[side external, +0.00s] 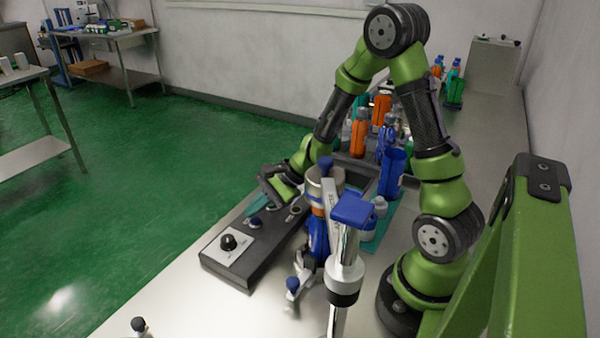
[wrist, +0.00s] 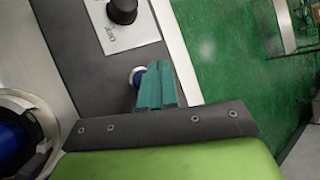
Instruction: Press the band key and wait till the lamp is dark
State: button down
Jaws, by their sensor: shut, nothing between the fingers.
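A dark control box (side external: 235,268) lies along the bench edge. A blue round key in a pale ring (side external: 255,222) is on its top, likely the band key. In the wrist view the blue key (wrist: 138,76) shows partly, beside and behind the teal fingertips. My gripper (side external: 257,206) is over the box, its teal fingers (wrist: 156,88) shut together and empty, close to the key. I cannot tell whether they touch it. A black knob (side external: 228,242) sits on a white plate, also in the wrist view (wrist: 122,11). I cannot make out a lit lamp.
Orange bottles (side external: 360,135) and blue cups (side external: 391,172) stand behind.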

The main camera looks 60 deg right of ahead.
aim_at(256, 217)
jog(key=shift+r, duration=1.1)
jog(key=shift+r, duration=2.5)
jog(key=shift+r, duration=1.75)
jog(key=shift+f, duration=0.1)
